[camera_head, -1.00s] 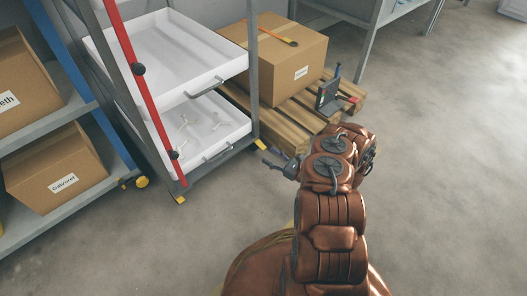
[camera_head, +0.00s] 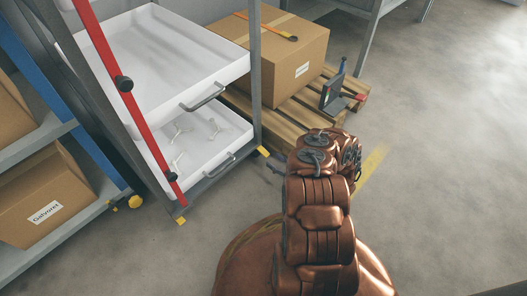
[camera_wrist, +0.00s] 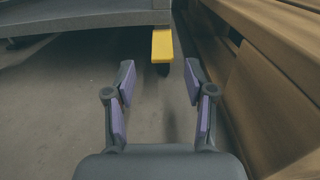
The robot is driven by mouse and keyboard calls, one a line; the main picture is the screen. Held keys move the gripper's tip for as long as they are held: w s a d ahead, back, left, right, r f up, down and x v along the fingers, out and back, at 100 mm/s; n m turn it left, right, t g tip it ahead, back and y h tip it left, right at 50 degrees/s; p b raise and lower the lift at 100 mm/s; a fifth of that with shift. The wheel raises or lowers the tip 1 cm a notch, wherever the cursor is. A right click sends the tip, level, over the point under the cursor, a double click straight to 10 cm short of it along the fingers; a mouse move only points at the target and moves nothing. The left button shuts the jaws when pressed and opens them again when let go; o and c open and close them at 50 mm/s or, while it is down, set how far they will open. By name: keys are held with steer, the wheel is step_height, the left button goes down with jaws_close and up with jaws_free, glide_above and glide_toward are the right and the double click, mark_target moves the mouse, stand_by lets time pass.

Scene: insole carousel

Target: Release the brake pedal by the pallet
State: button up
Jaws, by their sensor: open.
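The yellow brake pedal by the pallet (camera_head: 262,151) sticks out at the foot of the grey rack's right front post. In the wrist view the same pedal (camera_wrist: 162,45) juts toward me from under the rack's grey bottom edge, straight ahead of my gripper (camera_wrist: 160,80). My gripper is open, with nothing between its purple-padded fingers; the pedal lies just beyond the fingertips, apart from them. In the head view my gripper (camera_head: 277,169) is mostly hidden behind my arm, low beside the pedal. A second yellow pedal (camera_head: 181,220) is at the rack's left front foot.
The wooden pallet (camera_head: 285,112) bears a cardboard box (camera_head: 290,62) and a small dark device (camera_head: 333,94). Its slatted side (camera_wrist: 270,80) runs close along my gripper's right. White trays (camera_head: 160,60) fill the rack. A red bar (camera_head: 110,60) crosses its front. Floor on the right is clear.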

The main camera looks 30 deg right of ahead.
mark_target(266, 154)
steer(key=shift+x, duration=3)
steer(key=shift+d, duration=0.1)
steer(key=shift+c, duration=0.2)
jaws_close()
